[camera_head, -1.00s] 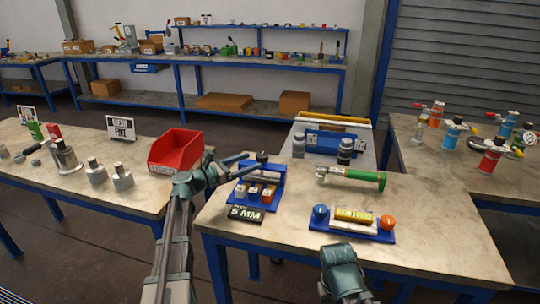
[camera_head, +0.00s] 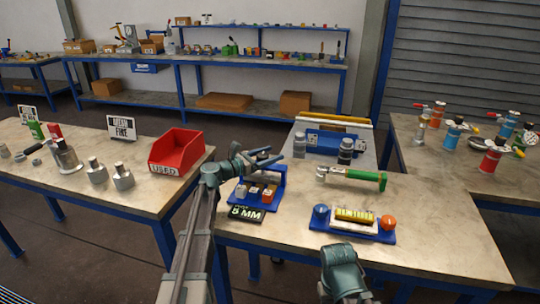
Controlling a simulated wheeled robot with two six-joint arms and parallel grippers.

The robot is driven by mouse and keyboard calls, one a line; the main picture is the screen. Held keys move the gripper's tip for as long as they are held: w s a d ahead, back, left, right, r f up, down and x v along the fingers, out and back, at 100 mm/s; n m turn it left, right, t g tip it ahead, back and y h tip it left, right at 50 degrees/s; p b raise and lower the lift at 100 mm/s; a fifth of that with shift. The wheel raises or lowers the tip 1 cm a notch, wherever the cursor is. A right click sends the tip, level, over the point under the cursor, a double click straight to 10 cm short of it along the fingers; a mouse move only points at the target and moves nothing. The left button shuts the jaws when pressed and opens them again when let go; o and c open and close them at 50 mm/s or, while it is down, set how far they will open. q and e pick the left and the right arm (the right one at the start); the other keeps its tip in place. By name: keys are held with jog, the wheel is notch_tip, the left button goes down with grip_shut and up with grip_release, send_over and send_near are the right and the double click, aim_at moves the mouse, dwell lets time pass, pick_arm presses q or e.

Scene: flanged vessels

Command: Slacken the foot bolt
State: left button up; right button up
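I cannot make out a foot bolt in the head view. Flanged vessels stand on the right table: a red one (camera_head: 490,158), a blue one (camera_head: 453,135) and others. My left gripper (camera_head: 272,157) is above the blue rack (camera_head: 279,195) on the middle table; its two fingers point right with a gap between them and nothing visible in it. The rack holds several small blocks (camera_head: 255,190) behind a black 5 MM sign (camera_head: 246,213). A green-handled tool (camera_head: 352,176) lies to the right. My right arm shows at the bottom edge; its gripper is out of view.
The left table holds a red USED bin (camera_head: 176,152) and grey metal parts (camera_head: 123,178). The middle table's front right is clear.

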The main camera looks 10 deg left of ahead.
aim_at(260, 153)
pick_arm(q)
grip_shut()
jog(key=n+t+y, duration=0.1)
jog(key=n+y, duration=0.2)
jog(key=y, duration=0.1)
jog(key=a+n+t+y, duration=0.1)
jog(key=n+t+y, duration=0.1)
jog(key=n+y, duration=0.1)
jog(key=a+n+t+y, duration=0.1)
jog(key=n+y, duration=0.2)
jog(key=y, duration=0.3)
jog(key=shift+w+t, duration=0.3)
jog(key=shift+w, duration=0.05)
jog(key=shift+s+a+n+g+y, duration=0.1)
jog(key=shift+a+n+g+y, duration=0.35)
jog(key=shift+n+y, duration=0.95)
jog(key=shift+s+a+n+g+y, duration=0.15)
jog(key=shift+n+g+y, duration=0.65)
jog(key=shift+y, duration=1.05)
jog(key=shift+a+n+g+y, duration=0.3)
jog(key=shift+n+g+y, duration=0.25)
jog(key=shift+n+y, duration=0.9)
jog(key=shift+y, duration=0.3)
